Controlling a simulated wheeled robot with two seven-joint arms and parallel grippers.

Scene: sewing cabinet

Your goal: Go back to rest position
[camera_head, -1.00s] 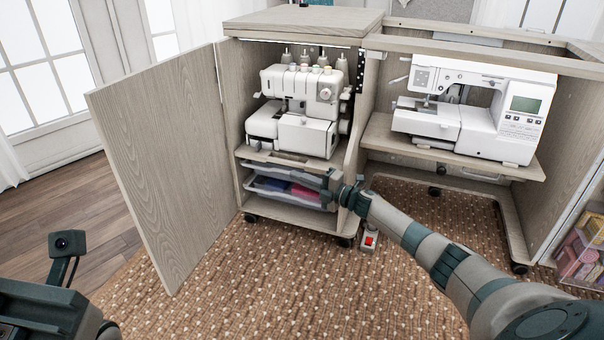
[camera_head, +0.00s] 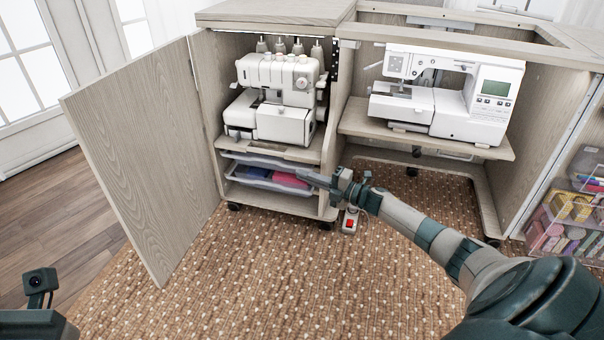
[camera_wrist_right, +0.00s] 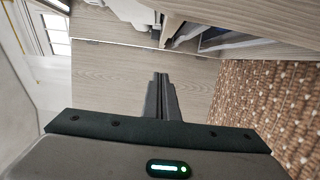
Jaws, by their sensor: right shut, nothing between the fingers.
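My right gripper (camera_head: 312,178) reaches in from the right and is level with the lower shelf of the sewing cabinet (camera_head: 270,19), in front of its right side. Its fingers are together and empty, also in the right wrist view (camera_wrist_right: 160,97). The tray (camera_head: 250,184) on the lower shelf holds blue and pink cloth, and the gripper partly covers its right end in the picture. I cannot tell whether the fingers touch the tray. At the bottom left, part of my left arm shows; its fingers are out of view.
The open cabinet door (camera_head: 145,165) stands to the left. A serger (camera_head: 275,95) sits above the tray, and a sewing machine (camera_head: 450,95) stands on the right shelf. A red switch pedal (camera_head: 350,222) lies on the carpet (camera_head: 270,280). Clear boxes (camera_head: 570,215) stand at the right edge.

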